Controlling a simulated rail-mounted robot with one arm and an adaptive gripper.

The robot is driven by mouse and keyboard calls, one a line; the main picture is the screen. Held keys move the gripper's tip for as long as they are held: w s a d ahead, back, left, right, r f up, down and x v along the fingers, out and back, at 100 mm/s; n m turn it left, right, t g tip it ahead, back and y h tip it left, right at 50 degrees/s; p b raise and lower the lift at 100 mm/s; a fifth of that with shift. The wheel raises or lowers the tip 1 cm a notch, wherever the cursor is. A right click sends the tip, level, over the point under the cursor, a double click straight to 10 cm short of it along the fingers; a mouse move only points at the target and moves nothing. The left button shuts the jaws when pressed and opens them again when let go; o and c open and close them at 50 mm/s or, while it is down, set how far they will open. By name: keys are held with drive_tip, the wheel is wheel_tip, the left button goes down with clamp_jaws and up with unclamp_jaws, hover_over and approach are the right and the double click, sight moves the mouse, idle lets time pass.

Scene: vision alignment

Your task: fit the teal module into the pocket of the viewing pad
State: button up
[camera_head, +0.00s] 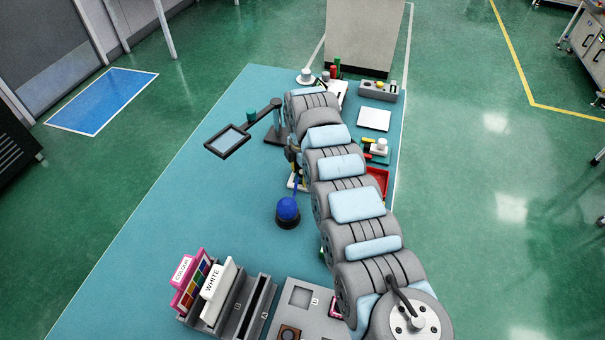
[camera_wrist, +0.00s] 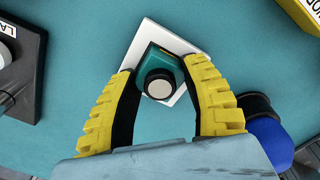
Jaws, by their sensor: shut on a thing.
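The teal module (camera_wrist: 168,61), with a black round barrel and pale round top (camera_wrist: 159,88), sits between the yellow fingers of my gripper (camera_wrist: 158,76) in the wrist view. The fingers are shut on its sides. Under and behind it lies a white square plate (camera_wrist: 147,30), which looks like the viewing pad; it is turned at an angle to my gripper. The module covers the middle of the plate, so the pocket is hidden. I cannot tell whether the module touches the plate. In the head view my arm hides most of this spot.
A blue-topped piece on a black base (camera_head: 288,210) stands close by, also at right in the wrist view (camera_wrist: 266,132). A framed panel on an arm (camera_head: 228,141) is at left. Colour and white cards (camera_head: 217,290) stand in front. A yellow block (camera_wrist: 301,12) is at the wrist view's upper right.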

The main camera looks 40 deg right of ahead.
drive_tip(key=shift+f, duration=0.15)
drive_tip(key=o, duration=1.1)
wheel_tip(320, 180, up, 12)
drive_tip(key=shift+r+p, duration=0.15)
drive_tip(key=shift+p, duration=1)
